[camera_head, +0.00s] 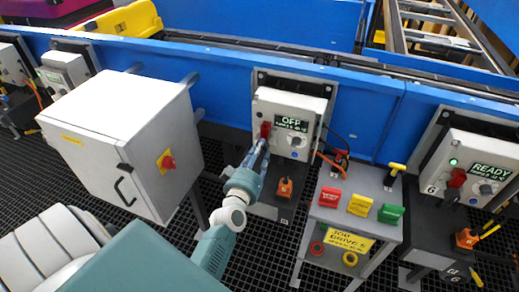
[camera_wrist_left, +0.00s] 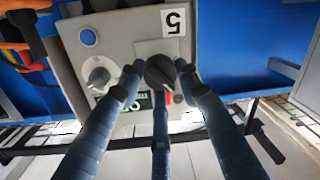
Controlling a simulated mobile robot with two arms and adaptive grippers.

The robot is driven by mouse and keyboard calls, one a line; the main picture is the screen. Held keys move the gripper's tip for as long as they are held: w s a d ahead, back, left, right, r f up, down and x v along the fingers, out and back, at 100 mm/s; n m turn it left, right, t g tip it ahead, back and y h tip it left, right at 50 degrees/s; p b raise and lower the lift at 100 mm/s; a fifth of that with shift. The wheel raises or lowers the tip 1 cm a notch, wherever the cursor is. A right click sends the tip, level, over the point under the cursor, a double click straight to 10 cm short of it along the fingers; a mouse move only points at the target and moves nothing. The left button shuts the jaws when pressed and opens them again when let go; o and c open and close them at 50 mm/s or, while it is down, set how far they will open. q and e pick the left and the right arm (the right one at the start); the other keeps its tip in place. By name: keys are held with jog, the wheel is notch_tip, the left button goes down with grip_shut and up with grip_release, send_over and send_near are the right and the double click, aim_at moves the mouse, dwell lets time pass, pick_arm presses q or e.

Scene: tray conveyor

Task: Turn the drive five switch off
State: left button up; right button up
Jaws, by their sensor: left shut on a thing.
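The drive five box (camera_head: 262,103) is a light grey cabinet on the blue conveyor frame in the middle of the head view. Its display (camera_head: 292,121) reads OFF. A red switch handle (camera_head: 265,130) is on its left side. In the left wrist view the box is upside down with the label 5 (camera_wrist_left: 174,22), and a dark rotary switch (camera_wrist_left: 160,71) sits between my fingers. My left gripper (camera_head: 259,146) is at the switch, its fingers shut around it; the fingers also show in the left wrist view (camera_wrist_left: 158,78). My right gripper is not in view.
A large white cabinet (camera_head: 115,125) with a red knob stands left of my arm. A small table (camera_head: 330,215) with red, yellow and green blocks stands at the right. Box 6 (camera_head: 480,155), showing READY, is further right. The grated floor lies below.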

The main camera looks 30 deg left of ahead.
pick_arm(q)
jog(key=n, duration=0.9)
jog(key=shift+a+r+n+h+p, duration=0.3)
jog(key=shift+a+r+h+p, duration=0.05)
jog(key=shift+h, duration=0.05)
dwell(0.4)
jog(key=o, duration=1)
jog(key=shift+o, duration=0.8)
jog(key=shift+f, duration=0.2)
jog(key=shift+s, duration=0.1)
